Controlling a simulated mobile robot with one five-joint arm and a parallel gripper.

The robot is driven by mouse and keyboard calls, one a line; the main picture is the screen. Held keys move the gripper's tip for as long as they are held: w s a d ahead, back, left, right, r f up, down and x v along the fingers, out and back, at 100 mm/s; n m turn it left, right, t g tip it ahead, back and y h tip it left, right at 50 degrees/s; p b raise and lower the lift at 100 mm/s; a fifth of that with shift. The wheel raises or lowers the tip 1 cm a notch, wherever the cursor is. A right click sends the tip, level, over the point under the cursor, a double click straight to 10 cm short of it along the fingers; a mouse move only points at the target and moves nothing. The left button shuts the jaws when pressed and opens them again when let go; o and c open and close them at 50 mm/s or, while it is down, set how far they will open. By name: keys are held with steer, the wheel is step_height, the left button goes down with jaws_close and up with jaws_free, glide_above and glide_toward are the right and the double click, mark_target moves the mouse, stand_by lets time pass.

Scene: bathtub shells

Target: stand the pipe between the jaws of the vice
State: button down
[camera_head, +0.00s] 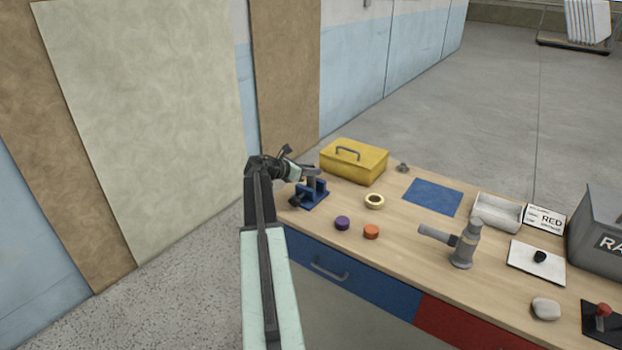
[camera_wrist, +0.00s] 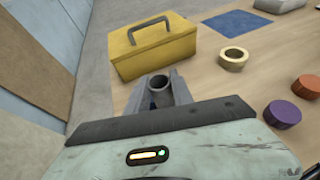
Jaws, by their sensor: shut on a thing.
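The grey pipe (camera_wrist: 160,86) is held between the fingers of my gripper (camera_wrist: 158,94), and its round open end faces the wrist camera. My gripper (camera_head: 306,173) also shows in the head view, at the back left corner of the workbench, just over the blue vice (camera_head: 313,194). The gripper is shut on the pipe. The pipe looks roughly upright above the vice. My gripper and arm hide much of the vice, so I cannot tell whether the pipe's lower end is between the jaws or above them.
A yellow toolbox (camera_head: 354,162) stands close behind the vice. A cream tape roll (camera_head: 374,201), a purple disc (camera_head: 342,223) and an orange disc (camera_head: 371,232) lie to its right. A grey tool (camera_head: 462,248) stands farther right. The blue mat (camera_head: 432,196) is bare.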

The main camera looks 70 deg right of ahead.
step_height(320, 180, down, 2)
steer(key=shift+f+b, duration=0.1)
steer(key=shift+b, duration=0.2)
steer(key=shift+r, duration=0.25)
steer(key=shift+f, duration=0.15)
steer(key=c, duration=1.1)
jaws_free()
steer(key=shift+r+p, duration=0.35)
steer(key=shift+p, duration=0.1)
steer(key=p+v, duration=0.4)
steer(key=v, duration=0.7)
steer(key=shift+w+a, duration=0.15)
steer(key=shift+a, duration=0.25)
